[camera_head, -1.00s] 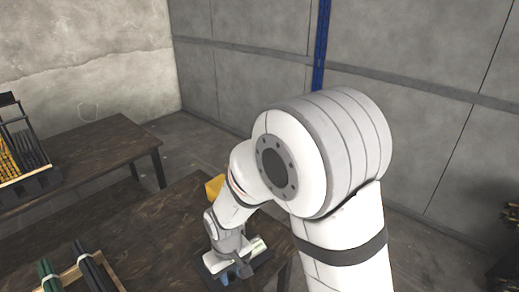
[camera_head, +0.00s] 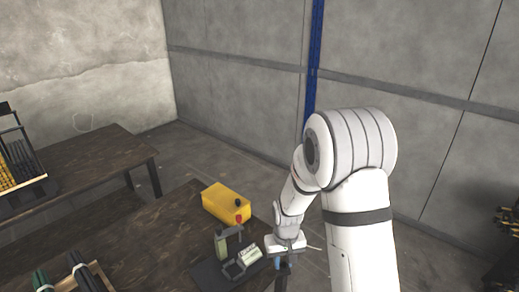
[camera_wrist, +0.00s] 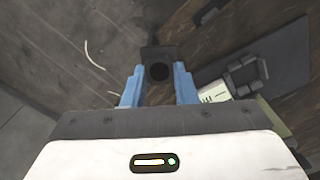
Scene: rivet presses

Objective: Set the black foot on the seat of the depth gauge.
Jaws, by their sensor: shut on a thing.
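My gripper (camera_wrist: 158,88) has blue fingers shut on the black foot (camera_wrist: 158,58), a dark block with a round dark spot, in the wrist view. In the head view my gripper (camera_head: 284,264) hangs at the table's right edge, right of the depth gauge. What I take as the depth gauge (camera_head: 241,262) is a grey frame with a pale, printed face, standing on a dark mat. It also shows in the wrist view (camera_wrist: 243,76), right of the fingers and apart from the foot. I cannot make out its seat clearly.
Trays of green and black rods (camera_head: 80,275) stand front left. A second table (camera_head: 95,155) stands at the back left. Open floor lies beyond the table edge.

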